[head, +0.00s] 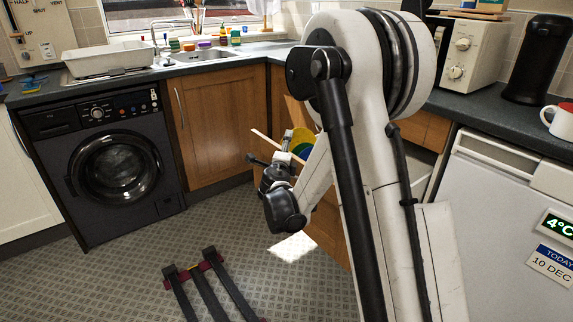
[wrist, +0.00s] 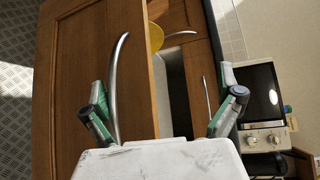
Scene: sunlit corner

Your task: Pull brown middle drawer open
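The brown wooden drawer front (wrist: 75,85) fills the left of the wrist view, with a curved metal handle (wrist: 118,85). It stands out from the cabinet, with a pale gap behind its edge and a yellow item (wrist: 156,38) visible there. My gripper (head: 268,168) is beside the drawer in the head view.
Another brown drawer front with a handle (wrist: 207,92) sits flush beyond the gap. A dark washing machine (head: 115,165), a wooden cupboard door (head: 212,125) and a white fridge (head: 500,225) stand around. The patterned floor (head: 130,265) is clear at the left.

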